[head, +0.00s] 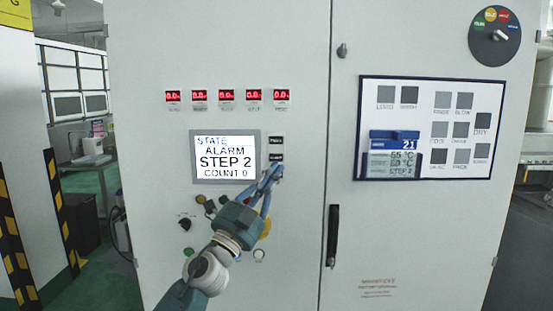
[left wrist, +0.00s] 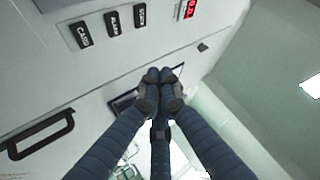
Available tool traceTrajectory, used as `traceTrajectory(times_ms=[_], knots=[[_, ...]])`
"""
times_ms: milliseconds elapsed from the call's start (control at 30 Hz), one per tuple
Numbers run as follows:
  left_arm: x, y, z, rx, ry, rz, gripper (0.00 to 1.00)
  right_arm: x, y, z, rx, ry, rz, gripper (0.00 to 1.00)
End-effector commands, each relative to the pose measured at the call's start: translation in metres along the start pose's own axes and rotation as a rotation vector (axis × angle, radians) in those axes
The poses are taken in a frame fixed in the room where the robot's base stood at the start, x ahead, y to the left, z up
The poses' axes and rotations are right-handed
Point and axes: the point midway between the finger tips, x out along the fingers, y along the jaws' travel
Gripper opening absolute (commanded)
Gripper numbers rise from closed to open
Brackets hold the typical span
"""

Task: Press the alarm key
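The alarm key is the middle of three small dark keys in the left wrist view (left wrist: 112,23). In the head view it appears to be the lower visible key (head: 276,156), right of the display. The display (head: 225,157) reads STATE, ALARM, STEP 2, COUNT 0. My left gripper (head: 274,170) has its fingertips just below that key and covers the place of the third key. In the left wrist view its fingertips (left wrist: 160,76) are together and empty, with a gap in the picture to the keys. I cannot tell whether they touch the panel. My right gripper is not in view.
Several red readouts (head: 227,96) sit above the display. Knobs and buttons (head: 187,222) are below it, partly behind my left arm. A black door handle (head: 333,235) stands right of the gripper. A framed board (head: 430,170) with grey squares is on the right door.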

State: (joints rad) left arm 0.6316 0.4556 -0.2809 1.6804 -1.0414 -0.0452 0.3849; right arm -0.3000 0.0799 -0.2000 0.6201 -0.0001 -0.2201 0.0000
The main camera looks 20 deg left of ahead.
Motion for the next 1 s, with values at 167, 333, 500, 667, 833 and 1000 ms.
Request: traceTrajectory(times_ms=[167, 333, 500, 667, 833, 1000], knots=[[0.005, 0.004, 0.007, 0.001, -0.002, -0.001, 0.0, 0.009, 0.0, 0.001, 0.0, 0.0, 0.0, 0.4], [0.019, 0.012, 0.022, 0.001, -0.002, -0.003, 0.0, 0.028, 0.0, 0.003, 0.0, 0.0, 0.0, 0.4], [0.035, 0.02, 0.038, 0.0, -0.001, -0.003, 0.0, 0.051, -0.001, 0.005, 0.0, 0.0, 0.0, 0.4], [0.049, 0.025, 0.051, -0.001, -0.002, -0.001, 0.0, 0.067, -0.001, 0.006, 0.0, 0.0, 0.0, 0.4], [0.058, 0.025, 0.057, 0.0, -0.001, 0.0, 0.0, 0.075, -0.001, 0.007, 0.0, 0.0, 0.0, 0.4], [0.061, 0.025, 0.059, 0.0, 0.0, 0.0, 0.0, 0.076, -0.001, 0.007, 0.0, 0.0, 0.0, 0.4]])
